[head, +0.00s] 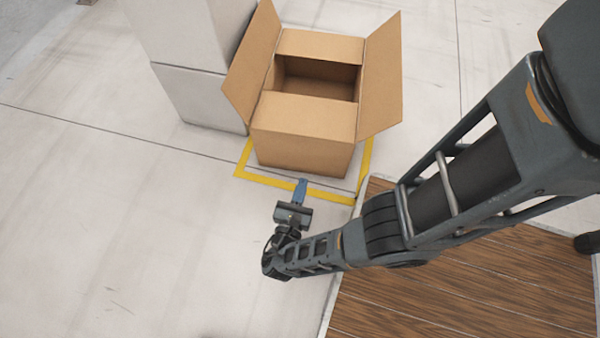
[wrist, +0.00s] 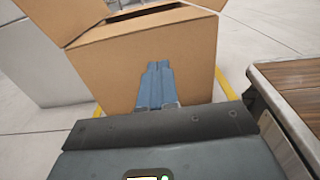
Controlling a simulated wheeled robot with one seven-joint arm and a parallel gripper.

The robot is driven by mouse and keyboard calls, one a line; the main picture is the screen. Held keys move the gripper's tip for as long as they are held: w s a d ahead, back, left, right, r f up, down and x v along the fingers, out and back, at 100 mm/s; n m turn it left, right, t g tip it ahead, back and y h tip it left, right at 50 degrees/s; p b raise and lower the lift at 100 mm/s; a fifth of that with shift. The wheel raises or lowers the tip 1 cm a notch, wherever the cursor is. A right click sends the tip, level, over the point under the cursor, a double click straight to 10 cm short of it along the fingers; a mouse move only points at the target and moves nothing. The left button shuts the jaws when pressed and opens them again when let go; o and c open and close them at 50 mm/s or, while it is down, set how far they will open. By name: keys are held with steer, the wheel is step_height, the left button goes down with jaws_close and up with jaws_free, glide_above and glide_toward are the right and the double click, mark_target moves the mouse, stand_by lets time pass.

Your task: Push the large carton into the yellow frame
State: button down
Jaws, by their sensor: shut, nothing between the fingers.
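The large carton (head: 303,135) is an open brown cardboard box with its flaps spread. It stands on the floor over the yellow frame (head: 330,195), a taped outline whose near side and parts of its left and right sides show. The carton hides the rest. In the wrist view the carton (wrist: 190,50) fills the upper middle, and yellow tape (wrist: 224,82) shows at its right. My gripper (head: 301,186), with blue fingers, is shut and empty on the near side of the carton. The fingers (wrist: 156,80) point at its near face; I cannot tell whether they touch.
Light grey blocks (head: 195,95) are stacked just left of the carton, close to its left flap. A wooden-topped platform (head: 460,290) lies at the lower right, near the frame's right corner. The floor (head: 110,200) on the left is clear.

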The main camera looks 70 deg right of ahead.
steer(key=shift+s+a, duration=0.1)
steer(key=shift+a, duration=0.55)
